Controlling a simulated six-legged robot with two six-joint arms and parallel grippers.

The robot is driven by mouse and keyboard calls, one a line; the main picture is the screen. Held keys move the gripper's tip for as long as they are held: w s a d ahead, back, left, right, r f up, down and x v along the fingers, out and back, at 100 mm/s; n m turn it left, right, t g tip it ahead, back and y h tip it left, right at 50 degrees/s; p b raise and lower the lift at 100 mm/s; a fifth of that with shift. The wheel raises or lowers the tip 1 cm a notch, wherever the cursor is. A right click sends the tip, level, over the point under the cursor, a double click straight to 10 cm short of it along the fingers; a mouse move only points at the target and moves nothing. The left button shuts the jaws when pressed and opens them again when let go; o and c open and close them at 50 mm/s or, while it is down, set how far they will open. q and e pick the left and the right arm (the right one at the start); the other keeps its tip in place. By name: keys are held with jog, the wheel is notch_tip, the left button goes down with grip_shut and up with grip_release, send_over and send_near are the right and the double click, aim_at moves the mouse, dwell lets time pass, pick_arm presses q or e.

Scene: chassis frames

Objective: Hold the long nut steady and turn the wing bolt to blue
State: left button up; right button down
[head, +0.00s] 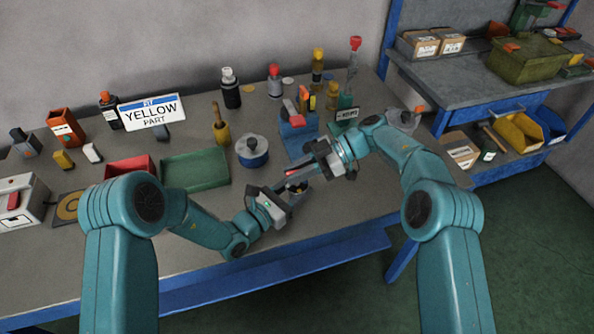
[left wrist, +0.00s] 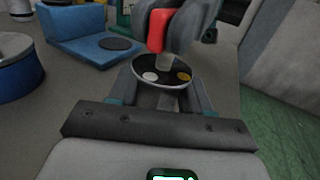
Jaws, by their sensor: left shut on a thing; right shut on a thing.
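The long nut (left wrist: 168,98) is a grey upright piece between the jaws of my left gripper (left wrist: 165,100), which is shut on it. A dark round disc (left wrist: 148,82) with a white mark and a yellow mark sits at its top; no blue mark shows. The red wing bolt (left wrist: 157,30) stands above the disc, and its red part also shows in the head view (head: 292,173). My right gripper (head: 300,175) comes in from the right and is shut on the wing bolt, hiding part of it. In the head view my left gripper (head: 287,203) is low near the bench's front.
A blue-sided round tin (head: 252,155), a green tray (head: 195,169) and a blue block stand (head: 298,133) are close by. A sign reading "FIT YELLOW PART" (head: 152,111) stands at the back left. Bottles line the back. The front bench edge is near my left arm.

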pick_arm(q)
jog(key=shift+d+r, duration=0.1)
jog(key=shift+d, duration=0.05)
pick_arm(e)
jog(key=c, duration=1.1)
grip_release()
jog(key=shift+f, duration=0.2)
jog(key=shift+c, duration=0.2)
jog(key=shift+r, duration=0.1)
jog(key=shift+w+d+r, duration=0.1)
jog(key=shift+d, duration=0.1)
jog(key=v, duration=0.7)
pick_arm(q)
jog(key=o, duration=1.3)
jog(key=shift+o, duration=0.2)
